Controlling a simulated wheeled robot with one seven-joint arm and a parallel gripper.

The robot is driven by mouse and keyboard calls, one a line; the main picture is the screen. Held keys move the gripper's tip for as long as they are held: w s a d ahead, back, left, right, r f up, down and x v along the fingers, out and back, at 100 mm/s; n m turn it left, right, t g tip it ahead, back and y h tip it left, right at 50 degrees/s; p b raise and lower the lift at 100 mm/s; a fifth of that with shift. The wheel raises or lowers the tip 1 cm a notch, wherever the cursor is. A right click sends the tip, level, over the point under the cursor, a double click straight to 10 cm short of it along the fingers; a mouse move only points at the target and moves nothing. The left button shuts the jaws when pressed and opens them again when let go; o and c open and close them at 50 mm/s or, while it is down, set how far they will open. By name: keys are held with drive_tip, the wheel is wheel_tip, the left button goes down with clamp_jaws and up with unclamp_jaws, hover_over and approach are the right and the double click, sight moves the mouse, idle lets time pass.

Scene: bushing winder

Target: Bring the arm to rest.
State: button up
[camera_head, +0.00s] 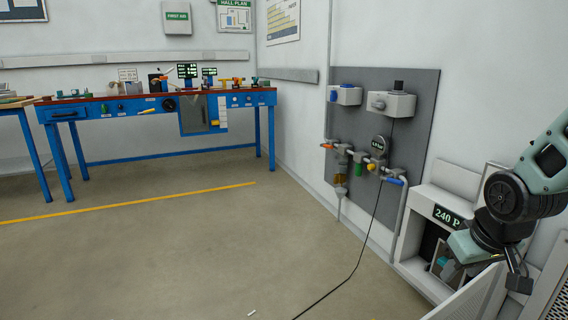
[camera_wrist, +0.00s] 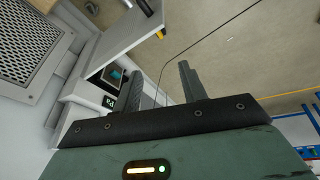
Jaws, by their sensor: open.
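My gripper (camera_wrist: 162,69) shows in the wrist view with its two dark fingers apart and nothing between them. In the head view my arm is at the right edge, bent down. Its end is in front of a white cabinet with a "240 P" sign (camera_head: 447,216). The fingers are hard to make out there. I cannot tell whether the gripper touches the cabinet.
A grey wall panel (camera_head: 415,150) carries valves and a gauge. A black cable (camera_head: 352,271) runs down to the floor. A blue workbench (camera_head: 100,132) with tools stands at the back left. The floor in the middle is mostly clear, with a yellow line (camera_head: 130,202).

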drive_tip(key=s+a+f+n+g+y+b, duration=0.15)
drive_tip(key=s+a+f+n+b, duration=0.3)
drive_tip(key=s+a, duration=0.55)
drive_tip(key=s+a+f+n+g+b, duration=0.3)
drive_tip(key=s+a+b, duration=0.3)
drive_tip(key=s+a, duration=0.45)
wheel_tip(320, 180, up, 36)
drive_tip(key=w+a+p, duration=0.1)
drive_tip(key=w+p, duration=0.1)
drive_tip(key=p, duration=3.5)
drive_tip(key=shift+a+r, duration=0.2)
drive_tip(key=shift+w+m+t, duration=0.1)
drive_tip(key=shift+m+t, duration=0.15)
